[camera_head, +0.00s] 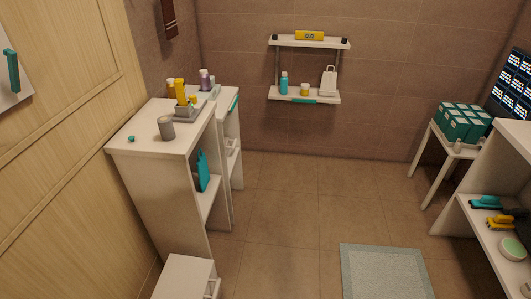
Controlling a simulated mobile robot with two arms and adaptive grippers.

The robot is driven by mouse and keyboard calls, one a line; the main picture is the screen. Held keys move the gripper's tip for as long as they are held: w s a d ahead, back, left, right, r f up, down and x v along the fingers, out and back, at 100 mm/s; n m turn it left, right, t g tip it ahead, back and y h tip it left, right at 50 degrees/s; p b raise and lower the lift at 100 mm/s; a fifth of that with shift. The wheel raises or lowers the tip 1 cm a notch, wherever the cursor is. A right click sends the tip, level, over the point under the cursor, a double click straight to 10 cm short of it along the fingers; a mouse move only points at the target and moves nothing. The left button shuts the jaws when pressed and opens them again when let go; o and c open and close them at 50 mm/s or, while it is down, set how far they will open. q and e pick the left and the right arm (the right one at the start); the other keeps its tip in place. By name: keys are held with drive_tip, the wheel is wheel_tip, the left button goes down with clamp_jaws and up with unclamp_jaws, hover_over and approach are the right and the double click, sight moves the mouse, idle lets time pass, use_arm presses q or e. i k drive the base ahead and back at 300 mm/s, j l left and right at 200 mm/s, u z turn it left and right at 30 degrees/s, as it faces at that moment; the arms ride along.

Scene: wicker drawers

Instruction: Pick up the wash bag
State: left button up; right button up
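Two bag-like things show in the head view, and I cannot tell for sure which is the wash bag. A teal bag-like item (202,171) stands upright in the open side compartment of the white cabinet (135,145) on the left; the cabinet wall hides part of it. A white bag with a handle (328,82) stands at the right end of the lower wall shelf (275,96). Neither of my grippers is in view.
A small white stool-like unit (182,277) stands at the bottom left. A pale mat (385,272) lies on the tiled floor. A white stand (437,148) holds teal boxes on the right, near a white shelf unit (480,236). The middle floor is clear.

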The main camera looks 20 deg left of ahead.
sight(204, 174)
drive_tip(key=i+l, duration=0.15)
drive_tip(key=i, duration=0.75)
drive_tip(key=i+l, duration=0.1)
drive_tip(key=i, duration=0.75)
drive_tip(key=i+l+u, duration=0.1)
drive_tip(key=i+u, duration=0.2)
drive_tip(key=u, duration=0.15)
drive_tip(key=i+l+u, duration=0.2)
drive_tip(key=u, duration=0.25)
drive_tip(key=i+l+u, duration=0.3)
drive_tip(key=u, duration=0.15)
drive_tip(key=i+l+u, duration=0.25)
drive_tip(key=l+u, duration=0.25)
drive_tip(key=j, duration=0.1)
